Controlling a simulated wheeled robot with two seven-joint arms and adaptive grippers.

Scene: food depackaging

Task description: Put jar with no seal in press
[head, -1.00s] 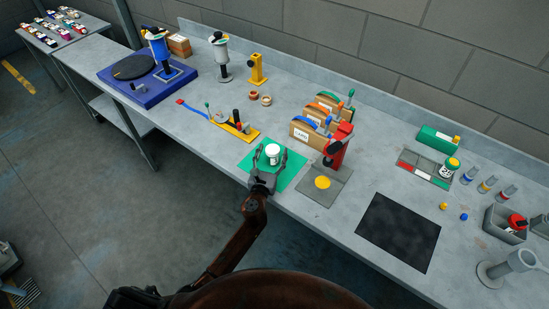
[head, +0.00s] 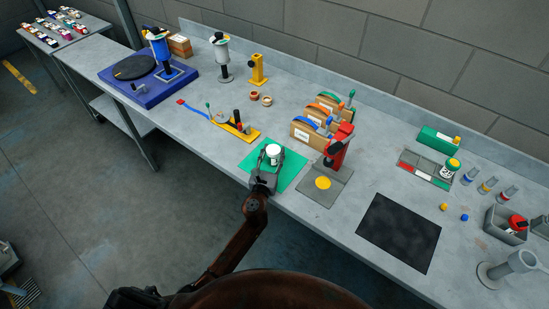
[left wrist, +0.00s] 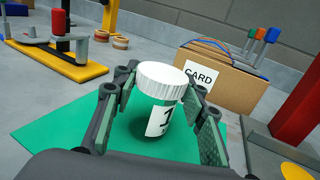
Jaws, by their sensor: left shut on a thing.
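In the head view the jar's white lid (head: 273,150) shows above the mat (head: 292,180). My left gripper (head: 272,160) is shut on the jar, with one finger on each side of it; the fingers also show in the left wrist view (left wrist: 160,115). A red press (head: 338,148) stands on a grey plate with a yellow disc (head: 322,183), just right of the mat. My right gripper is not in view.
Cardboard boxes (head: 306,133), one marked CARD, stand behind the mat. A yellow fixture (head: 236,130) is to the left. A black mat (head: 398,232) lies to the right.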

